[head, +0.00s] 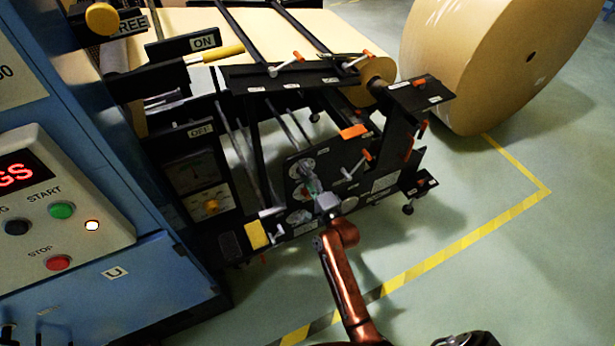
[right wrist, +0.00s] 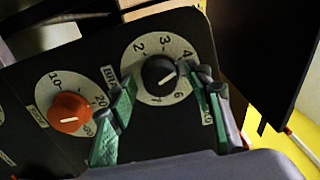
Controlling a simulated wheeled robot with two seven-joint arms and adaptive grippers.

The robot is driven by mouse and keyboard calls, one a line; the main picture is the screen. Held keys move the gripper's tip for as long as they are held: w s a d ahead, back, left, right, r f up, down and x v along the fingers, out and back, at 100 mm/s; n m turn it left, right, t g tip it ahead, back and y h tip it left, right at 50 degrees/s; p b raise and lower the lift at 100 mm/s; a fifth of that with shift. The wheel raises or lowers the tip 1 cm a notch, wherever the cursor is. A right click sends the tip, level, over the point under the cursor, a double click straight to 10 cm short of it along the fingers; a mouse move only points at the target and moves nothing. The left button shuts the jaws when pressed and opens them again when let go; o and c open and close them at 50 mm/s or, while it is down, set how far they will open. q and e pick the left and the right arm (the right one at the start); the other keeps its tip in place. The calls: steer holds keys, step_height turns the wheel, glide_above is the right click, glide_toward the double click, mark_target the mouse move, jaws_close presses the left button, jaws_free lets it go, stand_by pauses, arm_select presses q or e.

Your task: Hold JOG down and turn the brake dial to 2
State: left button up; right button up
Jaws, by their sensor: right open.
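The brake dial (right wrist: 160,77) is a black knob on a white numbered disc in the right wrist view. Its white mark points right and slightly up, on the side of the 4. My right gripper (right wrist: 165,82) is open, its green-padded fingers either side of the knob; contact cannot be told. In the head view my right gripper (head: 314,188) is at the black dial panel. The dark button (head: 17,226) under a cut-off label, apparently JOG, is on the white control box at left, and nothing touches it.
An orange knob (right wrist: 69,112) is left of the brake dial, close to one finger. Green START (head: 61,210) and red STOP (head: 58,263) buttons are near the dark button. A large kraft roll (head: 480,60) stands at the back right. The floor at right is clear.

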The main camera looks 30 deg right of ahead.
arm_select(q)
jaws_close()
stand_by(0.6)
stand_by(1.2)
